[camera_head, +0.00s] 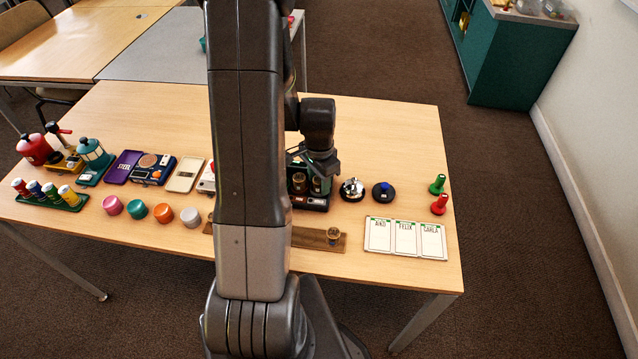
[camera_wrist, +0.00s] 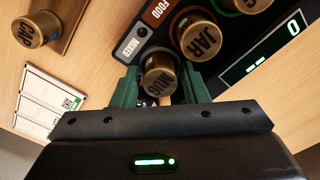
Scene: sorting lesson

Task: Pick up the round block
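Several round brass-coloured blocks show in the wrist view. One marked MUG (camera_wrist: 159,74) stands between the green fingers of my gripper (camera_wrist: 158,78), which lie close along both its sides. I cannot tell whether they press on it. A block marked JAR (camera_wrist: 200,38) sits beside it on a black panel (camera_wrist: 152,40). A block marked CAP (camera_wrist: 36,30) stands apart on a wooden strip (camera_wrist: 70,22). In the head view my gripper (camera_head: 318,168) is over the dark tray, and the CAP block (camera_head: 333,235) shows on the strip.
White name cards (camera_head: 405,238) lie at the front right. A chrome bell (camera_head: 352,188), a blue-topped button (camera_head: 383,191) and red and green pegs (camera_head: 439,203) stand to the right. Coloured round pots (camera_head: 137,210) line the left front. My arm hides the table's middle.

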